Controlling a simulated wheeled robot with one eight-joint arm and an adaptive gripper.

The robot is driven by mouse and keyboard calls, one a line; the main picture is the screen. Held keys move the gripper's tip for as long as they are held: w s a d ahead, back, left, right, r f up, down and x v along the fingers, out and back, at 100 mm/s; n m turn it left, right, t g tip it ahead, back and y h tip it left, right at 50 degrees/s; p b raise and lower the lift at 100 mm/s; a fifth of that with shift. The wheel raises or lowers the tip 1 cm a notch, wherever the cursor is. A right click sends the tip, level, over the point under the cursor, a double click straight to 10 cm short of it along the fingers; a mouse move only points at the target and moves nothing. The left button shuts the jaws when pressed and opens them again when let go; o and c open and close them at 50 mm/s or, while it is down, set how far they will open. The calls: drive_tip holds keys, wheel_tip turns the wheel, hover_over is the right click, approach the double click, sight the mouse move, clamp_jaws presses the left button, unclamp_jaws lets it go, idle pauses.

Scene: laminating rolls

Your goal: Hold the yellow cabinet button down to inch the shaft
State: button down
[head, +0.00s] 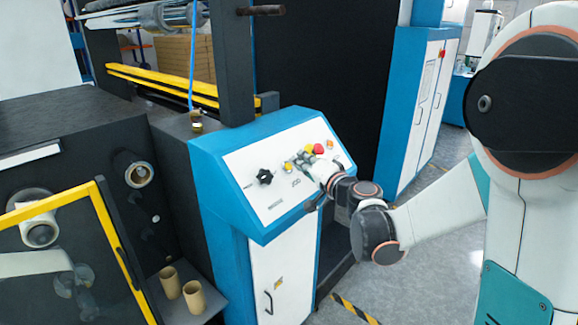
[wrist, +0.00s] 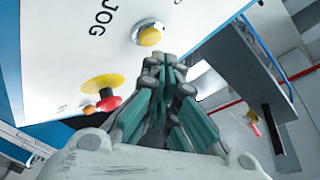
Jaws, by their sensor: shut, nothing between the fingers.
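The yellow button (wrist: 150,36) sits in a silver ring on the white panel, near the JOG lettering (wrist: 103,14). In the head view the yellow button (head: 289,166) shows on the sloped panel, left of my gripper (head: 311,165). In the wrist view my gripper (wrist: 160,62) is shut and empty, its tips just below the button in the picture. I see a small gap there, but cannot tell the distance to the panel. The button's face is not covered in the wrist view. The shaft cannot be told for certain.
A red mushroom button on a yellow base (wrist: 103,85) and an orange button (wrist: 88,110) are close by on the panel. A black knob (head: 265,177) is at its left. The blue cabinet (head: 225,185) stands beside a yellow-framed guard (head: 118,250). Grey floor lies right.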

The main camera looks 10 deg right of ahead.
drive_tip(key=shift+s+d+r+p, duration=0.55)
drive_tip(key=shift+s+r+p, duration=0.15)
drive_tip(key=shift+r, duration=0.2)
drive_tip(key=shift+s+d+r+p, duration=0.5)
drive_tip(key=shift+s+r+p, duration=0.1)
drive_tip(key=shift+s+r, duration=0.2)
